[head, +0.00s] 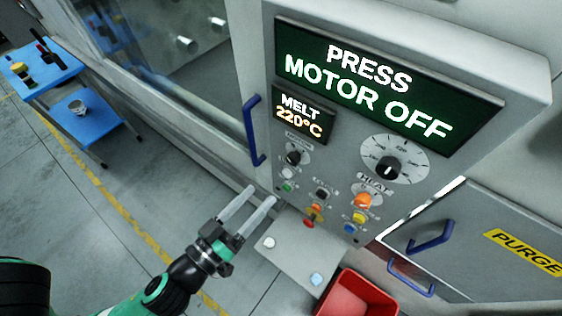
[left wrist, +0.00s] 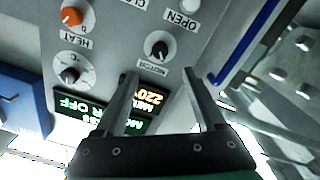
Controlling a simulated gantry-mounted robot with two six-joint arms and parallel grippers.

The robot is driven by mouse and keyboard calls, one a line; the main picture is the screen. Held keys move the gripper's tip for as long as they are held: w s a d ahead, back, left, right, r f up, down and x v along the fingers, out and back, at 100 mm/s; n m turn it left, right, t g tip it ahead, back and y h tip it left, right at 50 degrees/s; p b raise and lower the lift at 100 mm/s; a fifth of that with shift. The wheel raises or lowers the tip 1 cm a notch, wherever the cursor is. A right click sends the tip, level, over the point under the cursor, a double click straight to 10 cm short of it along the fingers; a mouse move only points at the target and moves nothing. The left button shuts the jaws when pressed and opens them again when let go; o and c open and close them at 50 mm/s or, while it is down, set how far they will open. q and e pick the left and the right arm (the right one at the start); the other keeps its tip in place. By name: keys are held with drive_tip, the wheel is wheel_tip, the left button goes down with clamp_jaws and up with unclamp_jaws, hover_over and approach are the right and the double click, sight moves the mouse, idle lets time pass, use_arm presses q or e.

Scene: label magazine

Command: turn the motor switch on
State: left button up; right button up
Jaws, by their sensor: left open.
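The motor switch (head: 293,157) is a small black rotary knob on the grey control panel (head: 335,165), below the melt display (head: 301,113). It also shows in the left wrist view as a black knob (left wrist: 157,47) beside the label MOTOR. The large green display (head: 378,85) reads PRESS MOTOR OFF. My left gripper (head: 262,194) is open and empty, below and left of the switch in the head view. In the left wrist view its fingers (left wrist: 159,73) point toward the switch, apart from it. My right gripper is not in view.
The heat dial (head: 389,167), an orange knob (head: 363,200) and several buttons share the panel. A blue door handle (head: 253,130) stands just left of it. Below are a small grey shelf (head: 293,253) and a red bin (head: 357,297). A blue cart (head: 82,117) stands far left.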

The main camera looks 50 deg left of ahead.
sight(290, 161)
use_arm(q)
drive_tip(key=p+x, duration=0.3)
drive_tip(key=x, duration=0.7)
drive_tip(key=shift+w+a+r, duration=0.1)
drive_tip(key=shift+w+r, duration=0.05)
drive_tip(key=shift+w, duration=0.05)
drive_tip(key=shift+w+a, duration=0.15)
drive_tip(key=shift+w, duration=0.5)
drive_tip(key=shift+c, duration=0.2)
clamp_jaws()
